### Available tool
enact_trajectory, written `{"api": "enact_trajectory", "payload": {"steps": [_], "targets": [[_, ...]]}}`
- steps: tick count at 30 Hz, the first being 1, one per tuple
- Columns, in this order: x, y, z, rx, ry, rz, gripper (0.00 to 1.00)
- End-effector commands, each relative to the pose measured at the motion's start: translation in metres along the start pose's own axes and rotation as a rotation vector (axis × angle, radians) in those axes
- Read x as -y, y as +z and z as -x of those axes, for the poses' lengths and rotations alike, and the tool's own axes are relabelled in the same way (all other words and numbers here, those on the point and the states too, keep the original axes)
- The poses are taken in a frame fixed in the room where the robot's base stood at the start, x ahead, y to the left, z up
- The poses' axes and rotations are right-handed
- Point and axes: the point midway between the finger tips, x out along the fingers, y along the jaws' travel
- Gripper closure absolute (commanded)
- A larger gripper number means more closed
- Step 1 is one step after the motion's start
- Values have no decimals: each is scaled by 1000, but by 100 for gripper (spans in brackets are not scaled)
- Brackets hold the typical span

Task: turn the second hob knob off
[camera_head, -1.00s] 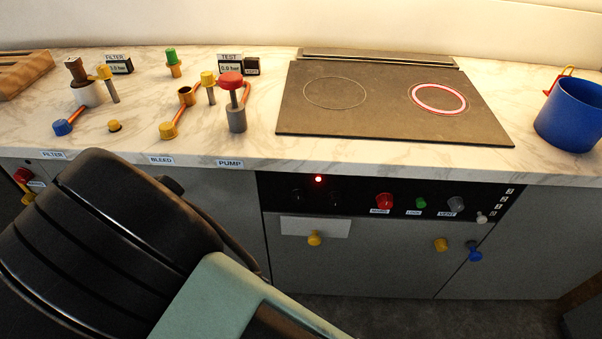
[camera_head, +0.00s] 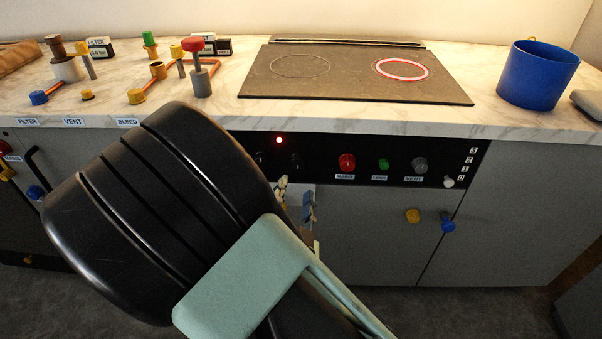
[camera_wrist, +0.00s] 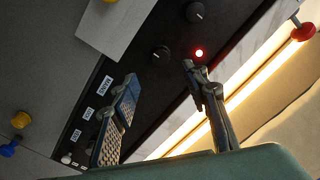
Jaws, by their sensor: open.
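The black control panel (camera_head: 321,165) on the cabinet front carries two small black hob knobs. In the wrist view, the knob nearer the labels, the second one (camera_wrist: 160,53), lies just beyond the gap between my fingertips. The other knob (camera_wrist: 195,12) is farther up. Their pointers are too small to read surely. A red light (camera_wrist: 199,53) glows beside them. The right ring (camera_head: 402,69) on the hob glows red. My gripper (camera_wrist: 160,72) is open and empty, its fingers on either side of the line to the second knob; contact is not visible. It also shows below the panel (camera_head: 297,189).
A red button (camera_head: 347,162), a green button (camera_head: 383,164), a grey knob (camera_head: 419,166) and a white slider (camera_head: 448,182) sit right of the hob knobs. A blue pot (camera_head: 538,75) stands on the worktop.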

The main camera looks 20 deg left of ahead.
Motion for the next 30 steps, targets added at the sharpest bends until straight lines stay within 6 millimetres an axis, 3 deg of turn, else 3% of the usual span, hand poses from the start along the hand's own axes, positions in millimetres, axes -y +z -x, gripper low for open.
{"api": "enact_trajectory", "payload": {"steps": [5, 18, 24, 30], "targets": [[0, -2, -16, -6, -4, -3, 59], [0, -1, -93, -5, -3, 0, 59], [1, -2, -106, -3, -4, 0, 59], [1, -2, -108, -3, -4, 0, 59]]}}
